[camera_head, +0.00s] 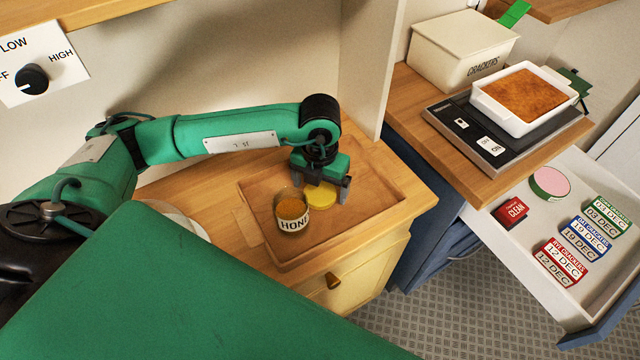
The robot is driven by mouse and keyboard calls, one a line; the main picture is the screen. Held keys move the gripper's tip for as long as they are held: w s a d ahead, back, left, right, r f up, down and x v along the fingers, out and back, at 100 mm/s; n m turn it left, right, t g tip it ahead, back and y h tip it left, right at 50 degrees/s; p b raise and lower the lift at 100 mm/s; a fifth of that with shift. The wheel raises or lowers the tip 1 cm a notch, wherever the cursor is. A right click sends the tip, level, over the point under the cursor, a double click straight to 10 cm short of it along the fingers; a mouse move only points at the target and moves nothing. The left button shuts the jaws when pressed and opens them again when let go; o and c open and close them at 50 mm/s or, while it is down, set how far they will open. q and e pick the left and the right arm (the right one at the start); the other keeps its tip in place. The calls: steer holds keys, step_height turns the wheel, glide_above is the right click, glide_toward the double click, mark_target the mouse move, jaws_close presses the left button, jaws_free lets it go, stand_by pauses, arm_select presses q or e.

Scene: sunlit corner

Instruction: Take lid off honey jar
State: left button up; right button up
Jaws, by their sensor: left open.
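The honey jar (292,222) stands upright in a shallow wooden tray (375,205) on the counter. Its top is uncovered and amber honey shows inside. A yellow lid (321,196) lies just behind and to the right of the jar, below my left gripper. It looks to be down on the tray floor, apart from the jar's mouth. My left gripper (325,193) points down with its fingers open, one on each side above the lid. I cannot tell whether the fingers touch the lid. My right gripper does not show.
A white dish (535,112) of baked food sits on a black scale (500,140) on the right counter, with a crackers box (462,48) behind. An open drawer (520,245) holds several small labelled boxes. A pale plate (187,226) is partly hidden by my body.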

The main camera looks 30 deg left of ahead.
mark_target(320, 192)
arm_select(q)
steer(key=shift+r, duration=0.5)
step_height(320, 192, up, 6)
steer(key=p, duration=0.3)
steer(key=shift+f, duration=0.1)
